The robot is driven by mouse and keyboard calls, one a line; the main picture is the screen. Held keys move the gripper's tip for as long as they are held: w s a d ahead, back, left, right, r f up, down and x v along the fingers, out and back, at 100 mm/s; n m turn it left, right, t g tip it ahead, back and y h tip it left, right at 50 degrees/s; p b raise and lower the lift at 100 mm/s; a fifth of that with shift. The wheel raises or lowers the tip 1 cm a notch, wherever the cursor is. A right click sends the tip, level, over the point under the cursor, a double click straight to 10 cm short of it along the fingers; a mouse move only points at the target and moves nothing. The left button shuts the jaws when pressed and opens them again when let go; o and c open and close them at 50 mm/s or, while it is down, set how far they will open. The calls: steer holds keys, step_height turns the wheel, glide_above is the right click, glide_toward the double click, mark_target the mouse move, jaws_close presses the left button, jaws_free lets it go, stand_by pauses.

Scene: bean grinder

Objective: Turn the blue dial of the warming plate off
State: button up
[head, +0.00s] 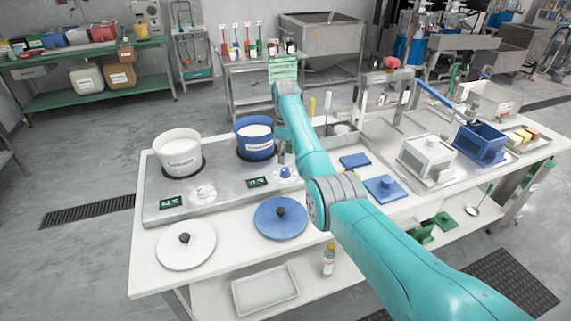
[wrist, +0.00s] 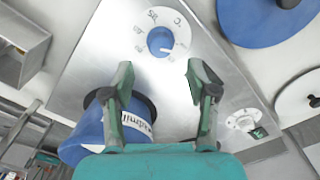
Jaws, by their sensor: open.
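The blue dial (wrist: 160,41) sits in a white marked disc on the steel warming plate (wrist: 92,62). In the head view, the blue dial (head: 286,172) is at the plate's right front, by a small display. My gripper (wrist: 160,72) is open and empty; its two fingers point towards the dial, apart from it in the wrist view. In the head view, the gripper (head: 284,152) is small and partly hidden by my arm, just above the dial. The dial's exact setting is too small to read.
A blue pot (head: 255,141) stands close behind the gripper, with a white pot (head: 178,156) to its left. A white dial (head: 203,194) is left of the blue one. A blue lid (head: 281,218) and white lid (head: 186,245) lie on the table in front.

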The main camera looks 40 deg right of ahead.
mark_target(285, 169)
step_height(285, 169, up, 6)
stand_by(0.4)
stand_by(0.4)
